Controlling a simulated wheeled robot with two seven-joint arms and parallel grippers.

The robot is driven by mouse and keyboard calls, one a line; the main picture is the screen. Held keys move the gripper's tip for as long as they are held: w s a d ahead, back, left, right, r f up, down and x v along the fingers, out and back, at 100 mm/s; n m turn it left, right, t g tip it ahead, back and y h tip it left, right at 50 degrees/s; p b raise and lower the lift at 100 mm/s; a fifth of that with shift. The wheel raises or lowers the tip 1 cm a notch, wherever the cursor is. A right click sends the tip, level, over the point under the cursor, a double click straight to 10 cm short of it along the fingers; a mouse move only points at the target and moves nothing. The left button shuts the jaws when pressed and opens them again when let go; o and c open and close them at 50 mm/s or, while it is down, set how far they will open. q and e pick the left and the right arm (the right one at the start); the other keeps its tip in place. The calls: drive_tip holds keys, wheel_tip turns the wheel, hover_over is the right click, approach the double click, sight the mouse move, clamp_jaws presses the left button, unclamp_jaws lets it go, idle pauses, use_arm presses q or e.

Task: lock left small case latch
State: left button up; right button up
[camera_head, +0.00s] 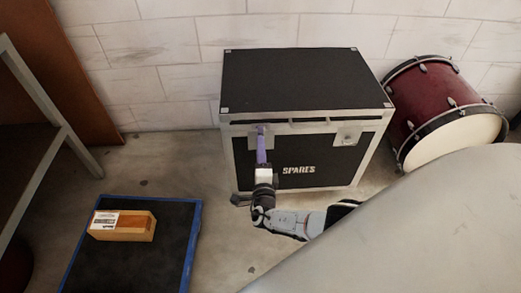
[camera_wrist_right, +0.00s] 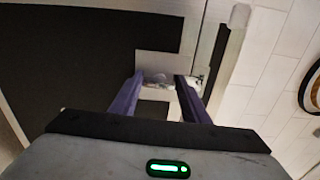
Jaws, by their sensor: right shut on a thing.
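A black case (camera_head: 300,85) with silver edges and the word SPARES on its front stands on the floor against the wall, lid down. Its left latch (camera_head: 252,136) is a silver plate on the front near the top, partly hidden behind my right gripper (camera_head: 261,135). The right latch (camera_head: 347,135) shows in full. In the right wrist view, the purple fingers of my right gripper (camera_wrist_right: 158,80) are at the left latch (camera_wrist_right: 160,78), shut on its small metal part between their tips. My left gripper is not in view.
A red drum (camera_head: 440,108) lies on its side to the right of the case. A grey metal frame (camera_head: 50,105) stands at far left. A large pale surface fills the lower right.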

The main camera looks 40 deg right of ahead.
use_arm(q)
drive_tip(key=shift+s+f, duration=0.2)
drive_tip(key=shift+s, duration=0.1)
use_arm(e)
drive_tip(key=shift+n, duration=0.7)
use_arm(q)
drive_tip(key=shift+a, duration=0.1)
use_arm(e)
drive_tip(key=o, duration=1)
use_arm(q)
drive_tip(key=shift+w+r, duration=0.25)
use_arm(e)
drive_tip(key=shift+o, duration=0.2)
use_arm(q)
drive_tip(key=p, duration=0.2)
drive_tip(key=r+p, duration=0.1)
drive_tip(key=p, duration=0.1)
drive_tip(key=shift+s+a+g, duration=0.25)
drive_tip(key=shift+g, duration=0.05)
use_arm(e)
drive_tip(key=v, duration=1)
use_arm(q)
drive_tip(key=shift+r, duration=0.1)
use_arm(e)
drive_tip(key=shift+s+a+f, duration=0.1)
drive_tip(key=shift+s+a, duration=0.05)
